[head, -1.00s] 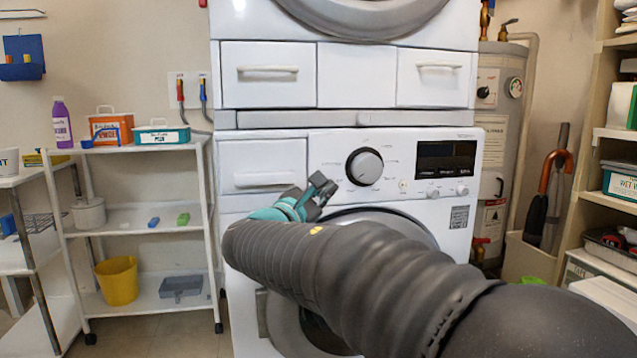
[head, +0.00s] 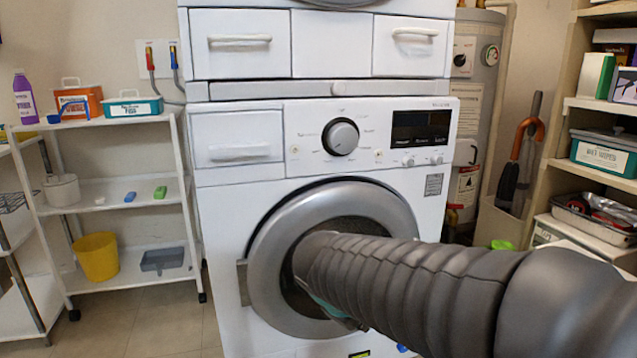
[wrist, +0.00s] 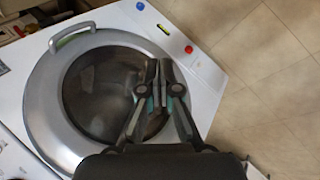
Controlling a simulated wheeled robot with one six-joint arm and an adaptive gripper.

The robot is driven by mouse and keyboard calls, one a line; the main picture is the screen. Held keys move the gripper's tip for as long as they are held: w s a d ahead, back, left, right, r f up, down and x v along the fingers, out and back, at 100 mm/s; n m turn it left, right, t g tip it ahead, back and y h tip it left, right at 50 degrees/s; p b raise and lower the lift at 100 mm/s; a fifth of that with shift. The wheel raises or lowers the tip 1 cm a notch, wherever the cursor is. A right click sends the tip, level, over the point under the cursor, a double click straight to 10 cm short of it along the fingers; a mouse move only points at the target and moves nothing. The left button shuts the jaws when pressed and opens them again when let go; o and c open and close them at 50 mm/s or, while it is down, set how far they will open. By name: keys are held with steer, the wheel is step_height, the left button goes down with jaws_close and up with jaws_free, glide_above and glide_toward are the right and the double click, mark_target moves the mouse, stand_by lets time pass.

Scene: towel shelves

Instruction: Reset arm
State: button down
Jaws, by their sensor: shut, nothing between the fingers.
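My gripper (wrist: 158,75) shows in the wrist view, shut and empty, with its fingertips together. It is in front of the round door (wrist: 45,110) of the lower washing machine, and the gap between them is hard to judge. In the head view my arm reaches across that door (head: 268,262) and hides my gripper and much of the dark glass. The door looks shut against the white machine (head: 225,260).
A shelf rack (head: 100,205) with a yellow bucket (head: 97,257) stands at the left. A wooden shelf (head: 560,185) and a dark umbrella (head: 508,180) are at the right. Tiled floor (wrist: 270,60) is clear beside the machine.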

steer(key=s+d+r+m+y+p, duration=0.2)
steer(key=s+d+m, duration=0.1)
steer(key=s, duration=0.5)
steer(key=s+d+r+m+y+p, duration=0.1)
steer(key=s+d+r+m+p, duration=0.1)
steer(key=s+d+m, duration=0.2)
steer(key=s+m, duration=0.2)
steer(key=s, duration=0.1)
steer(key=shift+s+d+r+m+y+p, duration=0.3)
steer(key=shift+s+r+y, duration=0.05)
steer(key=shift+s+y, duration=0.05)
